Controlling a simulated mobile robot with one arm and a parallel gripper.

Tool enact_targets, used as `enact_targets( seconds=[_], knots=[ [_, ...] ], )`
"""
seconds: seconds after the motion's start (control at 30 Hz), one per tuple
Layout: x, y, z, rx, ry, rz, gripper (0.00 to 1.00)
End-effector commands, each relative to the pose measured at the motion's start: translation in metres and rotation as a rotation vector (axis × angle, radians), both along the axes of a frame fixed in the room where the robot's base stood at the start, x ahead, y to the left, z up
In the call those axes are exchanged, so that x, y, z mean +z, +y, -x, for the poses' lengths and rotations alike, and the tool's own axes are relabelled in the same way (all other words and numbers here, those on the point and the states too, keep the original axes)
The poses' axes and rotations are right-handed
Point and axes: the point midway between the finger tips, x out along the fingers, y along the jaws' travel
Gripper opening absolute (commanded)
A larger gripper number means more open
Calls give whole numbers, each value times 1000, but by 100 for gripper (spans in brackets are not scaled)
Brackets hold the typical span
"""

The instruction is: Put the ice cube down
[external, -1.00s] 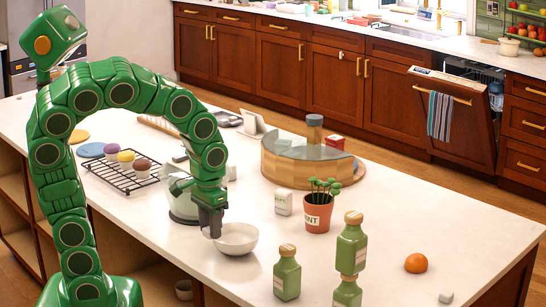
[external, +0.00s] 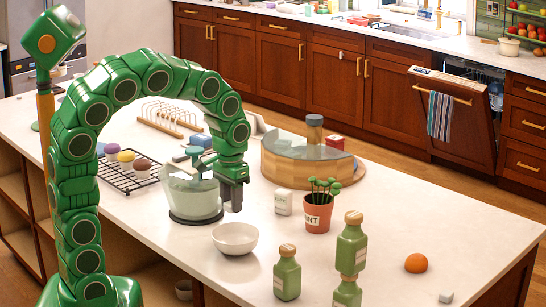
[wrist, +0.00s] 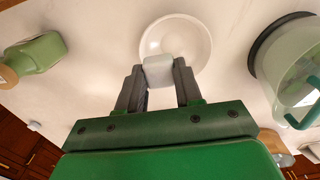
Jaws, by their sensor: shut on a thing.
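My gripper (external: 233,204) points down just behind the white bowl in the external view. In the wrist view my gripper (wrist: 158,74) is shut on a small white ice cube (wrist: 158,69), held between the fingertips. The cube overlaps the near rim of the white bowl (wrist: 182,32) there. In the external view the held cube cannot be made out. The bowl (external: 235,238) stands upright on the white counter and looks empty. Another small pale cube (external: 446,296) lies on the counter at the front right.
A pale green lidded vessel (external: 192,195) stands close left of my gripper. Green bottles (external: 287,273) stand at the front, right of the bowl. A white box (external: 283,202) and a potted plant (external: 318,212) are to the right. The counter front left of the bowl is clear.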

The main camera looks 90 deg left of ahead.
Motion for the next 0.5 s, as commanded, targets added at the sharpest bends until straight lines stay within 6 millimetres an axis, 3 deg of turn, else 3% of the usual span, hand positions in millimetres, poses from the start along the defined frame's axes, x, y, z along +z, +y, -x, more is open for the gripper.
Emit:
enact_targets(
  seconds=[0.2,0.5],
  knots=[
    [1,31,-4,16,0,0,6],
    [-6,37,-4,17,1,1,6]
  ],
)
